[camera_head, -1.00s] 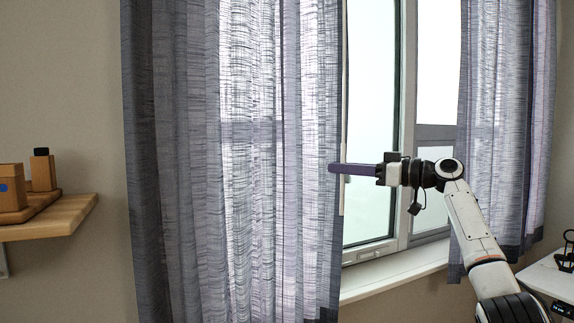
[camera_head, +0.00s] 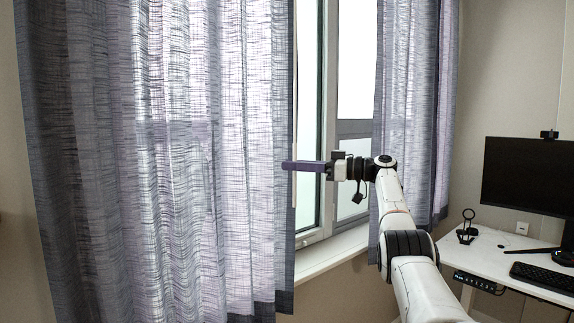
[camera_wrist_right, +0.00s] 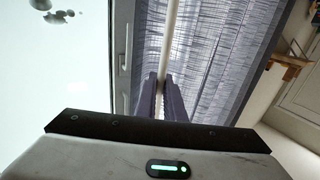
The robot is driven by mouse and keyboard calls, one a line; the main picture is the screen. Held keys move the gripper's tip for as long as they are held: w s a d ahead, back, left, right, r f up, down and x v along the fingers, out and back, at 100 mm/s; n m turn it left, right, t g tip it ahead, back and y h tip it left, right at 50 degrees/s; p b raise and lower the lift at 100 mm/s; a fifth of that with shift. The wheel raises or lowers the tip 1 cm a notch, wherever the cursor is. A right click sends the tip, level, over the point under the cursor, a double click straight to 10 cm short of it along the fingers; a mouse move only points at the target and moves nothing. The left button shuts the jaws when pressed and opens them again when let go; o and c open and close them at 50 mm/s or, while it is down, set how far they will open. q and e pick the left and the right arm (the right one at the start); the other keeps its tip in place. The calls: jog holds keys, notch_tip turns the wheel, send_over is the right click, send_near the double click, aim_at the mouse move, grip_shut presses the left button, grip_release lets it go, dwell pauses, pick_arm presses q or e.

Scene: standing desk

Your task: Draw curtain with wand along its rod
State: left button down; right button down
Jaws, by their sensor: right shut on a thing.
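The left curtain (camera_head: 170,150) is grey-violet and sheer, and hangs in folds over the left part of the window. A thin pale wand (camera_head: 294,110) hangs along its right edge. My right gripper (camera_head: 290,166) reaches in from the right at the wand. In the right wrist view, the violet fingers (camera_wrist_right: 160,95) are closed around the pale wand (camera_wrist_right: 169,45), with the curtain (camera_wrist_right: 215,60) just behind. The rod is out of view. My left gripper is not in view.
A second curtain (camera_head: 413,110) hangs at the right of the window, behind my right arm. The window sill (camera_head: 330,250) lies below. A white desk (camera_head: 500,255) with a monitor (camera_head: 530,178), keyboard (camera_head: 545,276) and small black stand (camera_head: 467,228) is at the right.

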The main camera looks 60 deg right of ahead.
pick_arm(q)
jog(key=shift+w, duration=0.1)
pick_arm(e)
jog(key=c, duration=2.1)
grip_release()
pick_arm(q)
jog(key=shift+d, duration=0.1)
pick_arm(e)
jog(key=shift+s, duration=0.1)
